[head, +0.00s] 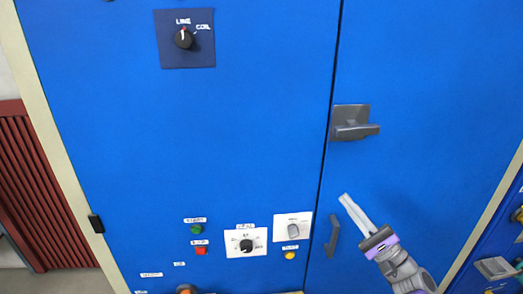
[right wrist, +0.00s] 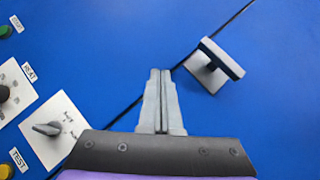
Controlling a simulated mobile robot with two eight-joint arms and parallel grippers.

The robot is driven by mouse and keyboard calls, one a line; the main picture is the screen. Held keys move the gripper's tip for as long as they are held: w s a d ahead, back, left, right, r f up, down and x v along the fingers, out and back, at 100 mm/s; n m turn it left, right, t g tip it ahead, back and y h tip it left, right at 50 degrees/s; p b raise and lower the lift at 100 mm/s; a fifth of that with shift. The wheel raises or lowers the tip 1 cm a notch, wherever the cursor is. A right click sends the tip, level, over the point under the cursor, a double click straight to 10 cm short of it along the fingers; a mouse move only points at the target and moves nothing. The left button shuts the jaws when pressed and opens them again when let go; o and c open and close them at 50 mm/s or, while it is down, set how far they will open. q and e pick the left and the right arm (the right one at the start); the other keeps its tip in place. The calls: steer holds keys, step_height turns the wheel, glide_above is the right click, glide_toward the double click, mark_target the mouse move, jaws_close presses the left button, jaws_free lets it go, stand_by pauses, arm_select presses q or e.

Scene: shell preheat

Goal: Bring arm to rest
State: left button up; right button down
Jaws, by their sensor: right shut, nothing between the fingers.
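My right gripper (head: 346,200) is at the lower right of the head view, in front of the blue cabinet (head: 130,120). In the right wrist view the right gripper (right wrist: 159,72) has its two grey fingers pressed together with nothing between them. It is apart from the grey door handle (head: 352,122), which is above it in the head view. The handle also shows in the right wrist view (right wrist: 218,65), to the right of the fingers. My left gripper is in neither view.
The cabinet carries a LINE selector knob (head: 184,38), a green button (head: 196,229), a red button (head: 200,251), a black knob (head: 246,245), a grey knob (head: 293,230) and a yellow button (head: 290,255). Dark red slats (head: 40,190) stand at the left.

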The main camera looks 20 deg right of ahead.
steer(key=w+a+f+n+g+y, duration=0.2)
steer(key=a+f+n+g, duration=0.45)
steer(key=a, duration=0.75)
steer(key=s+a+f+n+g+h, duration=0.3)
steer(key=s+a+f+n+g, duration=0.25)
steer(key=a+f+g, duration=0.45)
steer(key=s+d+f+n+h, duration=0.4)
steer(key=s+f+n+h, duration=0.3)
steer(key=s+f+n, duration=0.1)
steer(key=s+n, duration=0.1)
steer(key=s, duration=0.1)
steer(key=shift+s+d+f+g+h+p, duration=0.3)
steer(key=shift+s+d+f+g+p, duration=0.05)
steer(key=shift+s, duration=0.05)
